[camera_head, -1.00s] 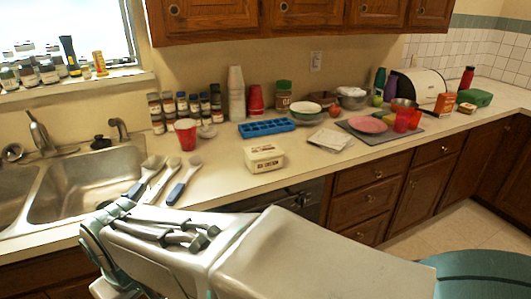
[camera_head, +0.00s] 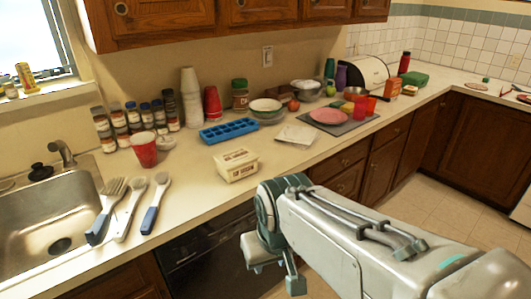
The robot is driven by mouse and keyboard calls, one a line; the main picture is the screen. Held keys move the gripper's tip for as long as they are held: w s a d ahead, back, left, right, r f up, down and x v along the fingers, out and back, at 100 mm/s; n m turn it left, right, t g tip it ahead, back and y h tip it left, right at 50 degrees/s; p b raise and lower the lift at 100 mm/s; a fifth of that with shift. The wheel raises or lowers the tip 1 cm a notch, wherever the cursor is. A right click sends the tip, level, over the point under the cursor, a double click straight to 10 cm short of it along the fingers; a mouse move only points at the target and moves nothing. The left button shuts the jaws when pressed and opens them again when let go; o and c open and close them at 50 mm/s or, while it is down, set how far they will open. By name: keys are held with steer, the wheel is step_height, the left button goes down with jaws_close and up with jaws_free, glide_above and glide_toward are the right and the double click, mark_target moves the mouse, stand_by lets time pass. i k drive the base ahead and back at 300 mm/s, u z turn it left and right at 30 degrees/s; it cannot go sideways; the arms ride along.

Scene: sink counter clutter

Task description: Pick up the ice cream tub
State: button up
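The ice cream tub (camera_head: 237,165) is a small white-cream box with dark lettering on its side and lid. It sits upright on the counter near the front edge, in the middle of the head view. My arm reaches in from the lower right, and its end part with my gripper (camera_head: 276,268) hangs in front of the counter, below and to the right of the tub. The gripper is apart from the tub. Its fingers are small and partly hidden, so their opening is not clear.
A blue ice tray (camera_head: 229,131) lies behind the tub, and a white paper-like sheet (camera_head: 296,135) lies to its right. A red cup (camera_head: 145,150) and brushes (camera_head: 129,208) are to the left, beside the sink (camera_head: 48,225). Bare counter surrounds the tub's left side.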

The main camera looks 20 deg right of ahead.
mark_target(233, 165)
steer(key=z, duration=0.15)
steer(key=i, duration=1)
